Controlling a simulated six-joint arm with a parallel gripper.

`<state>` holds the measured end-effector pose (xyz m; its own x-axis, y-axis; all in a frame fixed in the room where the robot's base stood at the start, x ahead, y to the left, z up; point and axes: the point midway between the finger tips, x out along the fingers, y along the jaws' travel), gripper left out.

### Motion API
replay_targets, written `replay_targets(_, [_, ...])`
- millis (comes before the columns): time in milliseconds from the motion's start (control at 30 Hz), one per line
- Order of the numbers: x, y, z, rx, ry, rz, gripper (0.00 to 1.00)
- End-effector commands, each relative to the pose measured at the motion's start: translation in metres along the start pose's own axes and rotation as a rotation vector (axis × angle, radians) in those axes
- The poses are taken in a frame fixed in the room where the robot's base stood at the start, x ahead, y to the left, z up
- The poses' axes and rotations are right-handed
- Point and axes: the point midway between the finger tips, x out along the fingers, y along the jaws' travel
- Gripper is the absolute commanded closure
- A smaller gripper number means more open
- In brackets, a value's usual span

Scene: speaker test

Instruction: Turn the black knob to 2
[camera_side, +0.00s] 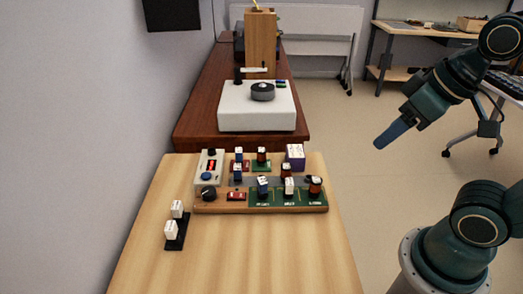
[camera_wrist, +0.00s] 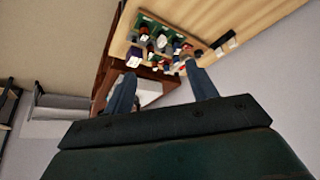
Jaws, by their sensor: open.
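A round black knob (camera_side: 208,193) sits at the front left corner of a wooden board (camera_side: 222,208) on the light wooden table. Its dial marks are too small to read, so I cannot tell its setting. In the wrist view I cannot make the knob out for sure. My gripper (camera_side: 382,143) hangs in the air to the right of the table, well away from the knob. In the wrist view my gripper (camera_wrist: 160,68) shows two blue fingers spread apart with nothing between them. The board also shows beyond the fingertips in that view (camera_wrist: 178,37).
The board carries several coloured plugs, a grey panel with a blue button (camera_side: 206,176) and a purple box (camera_side: 295,153). A black strip (camera_side: 175,243) holds two white blocks to the left. A white box (camera_side: 230,118) with a dark dial stands behind. The table front is clear.

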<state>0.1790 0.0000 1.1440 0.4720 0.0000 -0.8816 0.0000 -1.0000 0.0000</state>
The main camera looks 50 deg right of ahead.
Motion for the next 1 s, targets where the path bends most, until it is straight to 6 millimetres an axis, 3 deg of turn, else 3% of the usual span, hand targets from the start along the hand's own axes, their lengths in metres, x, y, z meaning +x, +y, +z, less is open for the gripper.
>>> replay_targets(167, [0.0, 0.0, -0.003, -0.005, -0.003, -0.001, 0.52])
replay_targets(367, [-0.001, -0.003, -0.021, -0.039, -0.025, -0.007, 0.52])
replay_targets(667, [0.007, -0.013, -0.079, -0.151, -0.089, -0.026, 0.52])
replay_targets(1000, [0.037, -0.031, -0.147, -0.293, -0.169, -0.055, 0.52])
